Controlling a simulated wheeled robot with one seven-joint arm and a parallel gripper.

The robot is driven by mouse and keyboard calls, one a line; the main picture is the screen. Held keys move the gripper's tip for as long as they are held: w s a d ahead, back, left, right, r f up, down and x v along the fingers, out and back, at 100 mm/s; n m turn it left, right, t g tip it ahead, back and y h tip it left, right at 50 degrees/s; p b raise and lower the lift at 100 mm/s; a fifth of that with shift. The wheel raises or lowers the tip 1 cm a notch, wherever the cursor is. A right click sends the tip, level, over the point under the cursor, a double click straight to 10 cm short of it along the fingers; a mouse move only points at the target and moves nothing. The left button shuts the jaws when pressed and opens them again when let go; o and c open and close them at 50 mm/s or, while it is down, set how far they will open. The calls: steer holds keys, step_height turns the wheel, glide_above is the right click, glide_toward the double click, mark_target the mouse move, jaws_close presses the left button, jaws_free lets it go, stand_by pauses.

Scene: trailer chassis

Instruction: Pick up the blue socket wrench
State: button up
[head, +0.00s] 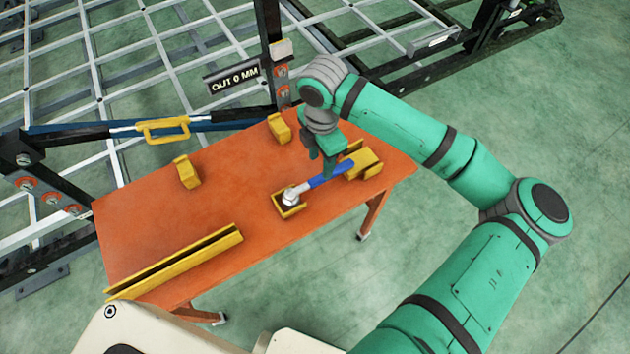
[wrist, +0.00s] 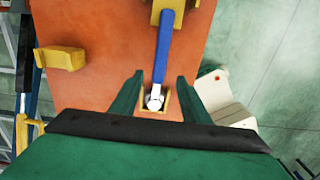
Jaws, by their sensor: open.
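The blue socket wrench (head: 328,177) lies across two yellow holders on the orange table. Its silver head sits in the small yellow holder (head: 287,205), and its blue handle rests in the larger yellow holder (head: 362,164). My gripper (head: 322,161) is above the table by the handle in the head view. In the wrist view the open gripper (wrist: 158,80) has one finger on each side of the wrench (wrist: 164,50), apart from it, with the silver head between them in the picture. The height of the fingers over the wrench is hard to tell.
The orange table (head: 150,225) also bears a long yellow channel (head: 180,262) and two yellow blocks, one at left (head: 187,172) and one at the back (head: 279,129). A metal frame with a sign (head: 234,77) stands behind. The table's left middle is clear.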

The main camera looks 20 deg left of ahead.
mark_target(320, 178)
step_height(320, 178, down, 4)
steer(key=shift+s+a+f, duration=0.1)
steer(key=shift+s+f, duration=0.05)
steer(key=shift+f, duration=2.5)
jaws_close()
